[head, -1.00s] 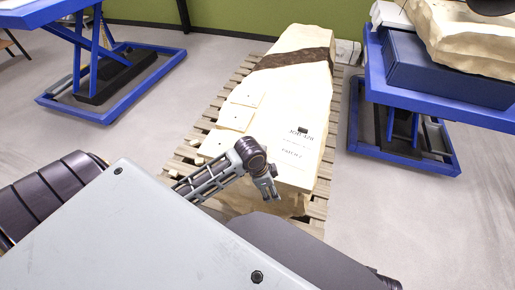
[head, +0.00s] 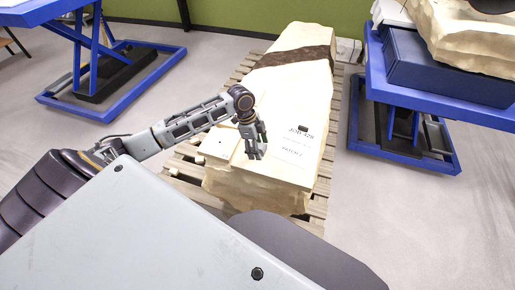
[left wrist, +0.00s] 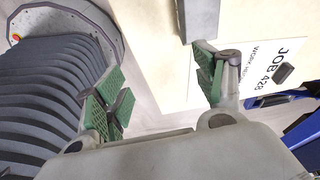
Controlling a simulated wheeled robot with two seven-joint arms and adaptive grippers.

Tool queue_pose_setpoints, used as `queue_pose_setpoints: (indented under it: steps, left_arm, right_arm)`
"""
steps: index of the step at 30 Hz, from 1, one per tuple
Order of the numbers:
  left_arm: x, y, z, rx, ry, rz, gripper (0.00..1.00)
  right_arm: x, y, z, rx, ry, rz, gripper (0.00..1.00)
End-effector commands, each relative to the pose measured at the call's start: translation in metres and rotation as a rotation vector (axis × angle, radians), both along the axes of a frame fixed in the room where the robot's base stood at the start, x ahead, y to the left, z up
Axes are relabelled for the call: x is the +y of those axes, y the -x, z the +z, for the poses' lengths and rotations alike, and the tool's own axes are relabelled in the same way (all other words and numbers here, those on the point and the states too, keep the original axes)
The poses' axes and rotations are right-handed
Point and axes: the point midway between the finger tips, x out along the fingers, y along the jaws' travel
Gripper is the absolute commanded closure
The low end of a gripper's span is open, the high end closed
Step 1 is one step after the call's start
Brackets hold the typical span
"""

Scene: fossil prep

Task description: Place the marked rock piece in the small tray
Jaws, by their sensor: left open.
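A small dark piece (head: 303,127) lies beside the printed "JOB 428" lettering on top of a long pale stone block (head: 285,88). The same dark piece (left wrist: 285,73) shows at the right of the left wrist view. I cannot tell whether it is the marked rock piece. My left gripper (head: 254,147) is over the near part of the block, left of the lettering. Its fingers are apart and empty in the left wrist view (left wrist: 160,90). A flat pale square (head: 220,145) lies on the block's left side. I cannot make out the small tray. My right gripper is not in view.
The block rests on a slatted wooden pallet (head: 178,170). A blue lift table (head: 440,95) bearing a large pale rock (head: 465,45) stands at the right. Another blue lift table (head: 120,85) stands at the back left.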

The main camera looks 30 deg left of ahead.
Motion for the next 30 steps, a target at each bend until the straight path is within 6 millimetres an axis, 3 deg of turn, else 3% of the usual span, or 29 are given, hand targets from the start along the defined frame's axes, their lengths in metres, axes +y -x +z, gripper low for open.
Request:
queue_pose_setpoints:
  steps: [6, 13, 30]
  left_arm:
    - [0.041, -0.022, 0.029, -0.009, 0.006, -0.033, 0.3]
    - [0.071, -0.036, 0.055, -0.021, 0.025, -0.054, 0.3]
    - [0.077, -0.038, 0.059, -0.025, 0.033, -0.059, 0.3]
  right_arm:
    - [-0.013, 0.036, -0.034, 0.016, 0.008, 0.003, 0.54]
    - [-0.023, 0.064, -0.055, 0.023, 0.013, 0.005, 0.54]
    - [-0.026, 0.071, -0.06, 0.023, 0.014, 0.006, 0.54]
